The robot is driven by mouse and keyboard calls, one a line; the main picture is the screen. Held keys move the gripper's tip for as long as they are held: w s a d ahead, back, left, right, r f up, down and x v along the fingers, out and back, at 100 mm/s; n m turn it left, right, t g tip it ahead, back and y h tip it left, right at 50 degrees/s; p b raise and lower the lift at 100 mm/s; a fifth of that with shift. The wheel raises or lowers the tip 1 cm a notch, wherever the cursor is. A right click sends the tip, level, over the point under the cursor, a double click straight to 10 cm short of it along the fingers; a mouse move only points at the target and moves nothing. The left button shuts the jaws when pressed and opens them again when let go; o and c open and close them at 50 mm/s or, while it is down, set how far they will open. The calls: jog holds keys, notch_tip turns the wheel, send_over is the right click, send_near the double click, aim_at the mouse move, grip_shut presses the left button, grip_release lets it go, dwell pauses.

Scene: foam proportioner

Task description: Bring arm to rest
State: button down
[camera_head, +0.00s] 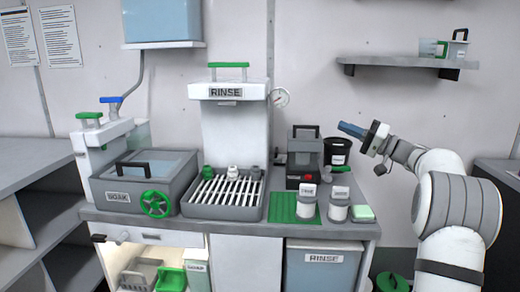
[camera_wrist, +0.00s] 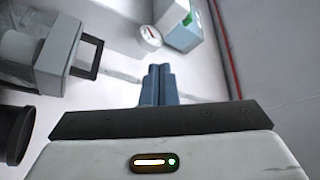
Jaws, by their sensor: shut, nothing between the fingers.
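My gripper (camera_head: 352,130) is shut and empty. In the head view its blue fingers point left, above the right part of the counter and in front of the wall. My arm comes up from the lower right and bends toward the counter. In the wrist view the two blue fingers (camera_wrist: 157,84) lie together with nothing between them. The gripper touches nothing that I can see.
Below the gripper stand a black canister (camera_head: 337,151), a dark machine (camera_head: 304,155) and two labelled jars (camera_head: 308,202) on the counter (camera_head: 270,231). The rinse station (camera_head: 236,130) is left. A wall shelf (camera_head: 405,63) hangs above right.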

jog(key=s+a+f+m+g+h+p, duration=0.2)
jog(key=s+a+g+h+p, duration=0.45)
jog(key=s+a, duration=0.85)
jog(key=s+d+f+h+p, duration=0.1)
jog(key=s+f+h+p, duration=0.1)
jog(key=s, duration=0.6)
jog(key=s+d+f+g+h+p, duration=0.1)
jog(key=s+h+p, duration=0.3)
jog(key=s, duration=0.5)
jog(key=s+d+f+h+p, duration=0.2)
jog(key=s+h, duration=0.4)
jog(key=s, duration=0.3)
jog(key=shift+s+d+f+n+p, duration=0.2)
jog(key=shift+d+f+n+p, duration=0.15)
jog(key=shift+f+p, duration=0.5)
jog(key=shift+r+g, duration=0.2)
jog(key=shift+g, duration=0.05)
